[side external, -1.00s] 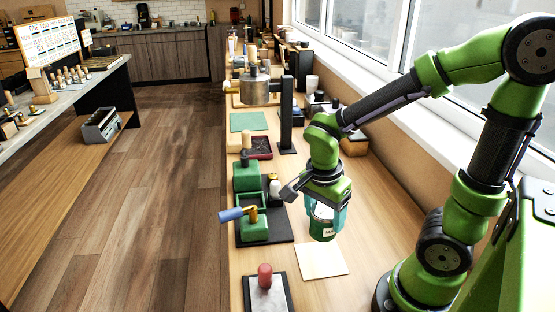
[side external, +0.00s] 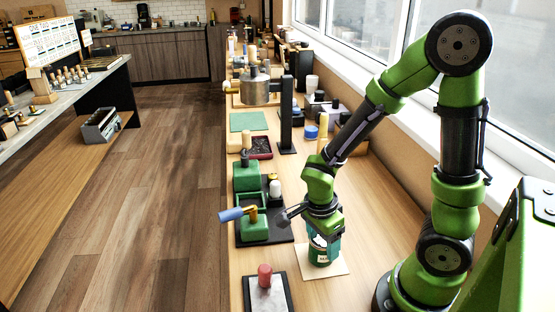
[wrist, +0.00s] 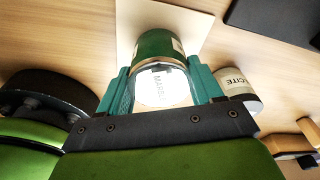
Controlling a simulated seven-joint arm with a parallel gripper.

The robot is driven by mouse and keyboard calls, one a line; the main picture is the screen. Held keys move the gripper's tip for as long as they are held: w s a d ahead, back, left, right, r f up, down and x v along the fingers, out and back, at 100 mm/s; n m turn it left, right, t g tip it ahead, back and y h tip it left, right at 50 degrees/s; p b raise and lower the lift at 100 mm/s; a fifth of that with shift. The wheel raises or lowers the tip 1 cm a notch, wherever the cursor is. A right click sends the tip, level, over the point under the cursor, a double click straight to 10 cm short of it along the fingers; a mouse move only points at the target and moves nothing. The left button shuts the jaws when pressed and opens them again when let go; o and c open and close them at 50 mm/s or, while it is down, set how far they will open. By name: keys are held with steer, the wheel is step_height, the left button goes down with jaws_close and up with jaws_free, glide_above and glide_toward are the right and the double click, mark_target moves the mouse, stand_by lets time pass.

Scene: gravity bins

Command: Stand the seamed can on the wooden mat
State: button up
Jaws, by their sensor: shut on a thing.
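My gripper (side external: 323,238) is shut on a green can (side external: 323,257) with a pale label and pale top. In the wrist view, the can (wrist: 156,46) sits between the two teal jaws of my gripper (wrist: 158,88), its lettered top facing the camera. The can looks upright. The pale wooden mat (side external: 326,275) lies flat on the bench under it, and the mat also shows past the can in the wrist view (wrist: 192,24). The can's base is over the mat; I cannot tell for sure whether it touches. No seam can be made out.
A plate with a red knob (side external: 265,278) lies left of the mat. A black base with green blocks (side external: 254,227) and a blue-handled crank (side external: 232,214) stands behind it. A lettered cylinder (wrist: 239,86) is beside the right jaw. Bench right of the mat is clear.

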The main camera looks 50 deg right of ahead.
steer(key=o, duration=1.7)
steer(key=shift+f, duration=0.1)
steer(key=shift+c, duration=0.2)
step_height(320, 180, up, 12)
steer(key=a, duration=0.2)
step_height(320, 180, up, 4)
steer(key=n+t+y, duration=0.2)
steer(key=n+t, duration=0.2)
steer(key=n, duration=0.5)
glide_above(317, 241)
steer(key=a, duration=0.2)
steer(key=shift+a+r+n+t+y, duration=0.25)
steer(key=shift+r+n+t, duration=0.5)
steer(key=shift+n, duration=0.85)
steer(key=shift+a+r+n+t+y, duration=0.25)
steer(key=shift+r+n+t, duration=0.25)
steer(key=shift+r+n, duration=0.8)
steer(key=shift+a+r+n+t+y, duration=0.25)
steer(key=shift+r+n+t, duration=0.35)
steer(key=shift+n, duration=1.3)
steer(key=shift+f, duration=0.1)
